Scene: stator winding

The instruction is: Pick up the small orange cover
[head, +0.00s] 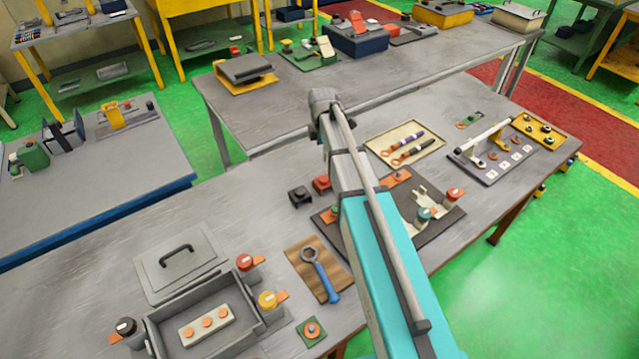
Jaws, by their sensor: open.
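Other orange parts are around, such as a flat orange piece (397,177) on a dark board, so I cannot be sure which one is the named cover. My arm crosses the middle of the head view over the bench. No gripper fingers show; my gripper is out of sight or hidden behind the arm.
A dark board (440,222) with metal brackets lies partly behind my arm. A beige tray (381,139) holds tools. Bench is clear left of the black piece.

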